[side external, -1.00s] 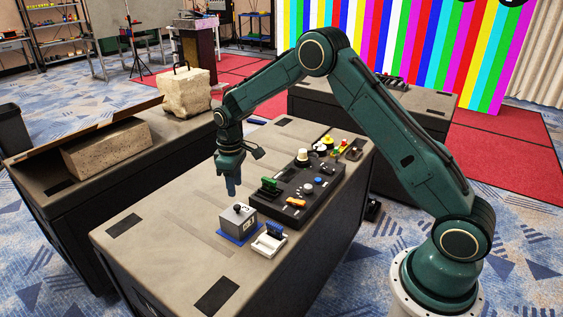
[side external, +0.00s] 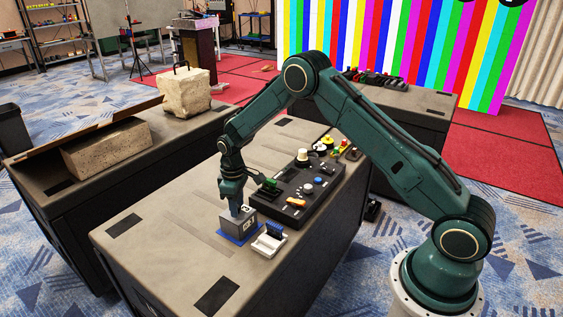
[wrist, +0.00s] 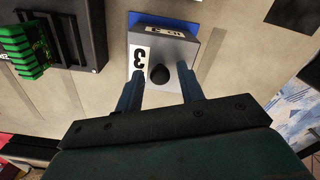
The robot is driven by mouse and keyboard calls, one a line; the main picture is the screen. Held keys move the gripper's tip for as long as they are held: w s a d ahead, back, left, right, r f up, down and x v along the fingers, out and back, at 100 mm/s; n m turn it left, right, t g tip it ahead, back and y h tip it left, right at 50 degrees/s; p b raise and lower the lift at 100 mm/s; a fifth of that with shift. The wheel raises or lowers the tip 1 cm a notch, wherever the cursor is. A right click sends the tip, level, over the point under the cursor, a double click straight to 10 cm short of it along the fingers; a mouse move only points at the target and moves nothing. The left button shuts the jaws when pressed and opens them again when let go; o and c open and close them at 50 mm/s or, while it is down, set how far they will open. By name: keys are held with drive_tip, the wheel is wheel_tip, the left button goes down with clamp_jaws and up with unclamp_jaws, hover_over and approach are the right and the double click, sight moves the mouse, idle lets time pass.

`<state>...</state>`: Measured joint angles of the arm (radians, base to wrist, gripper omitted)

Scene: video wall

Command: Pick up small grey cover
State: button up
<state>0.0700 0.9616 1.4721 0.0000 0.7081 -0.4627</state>
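The small grey cover (side external: 238,223) is a grey box with a black knob on top and white number labels. It sits on a blue base (side external: 233,239) on the near table. In the wrist view the cover (wrist: 176,49) is ahead of my gripper, with its black knob (wrist: 159,74) between the two blue fingers. My gripper (side external: 235,209) is right above the cover in the side view. In the wrist view my gripper (wrist: 158,83) is open, with a gap between each finger and the knob. The side view does not show the knob clearly behind the fingers.
A black panel (side external: 312,205) with several coloured parts lies just right of the cover. A white holder with a blue part (side external: 269,240) stands close at the front right. The table's left side (side external: 165,215) is clear. A green ribbed part (wrist: 25,52) shows in the wrist view.

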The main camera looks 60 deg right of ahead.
idle(0.5)
drive_tip(key=c, duration=0.7)
drive_tip(key=shift+o, duration=0.2)
drive_tip(key=shift+r, duration=0.2)
drive_tip(key=shift+r, duration=2.5)
drive_tip(key=shift+r, duration=0.15)
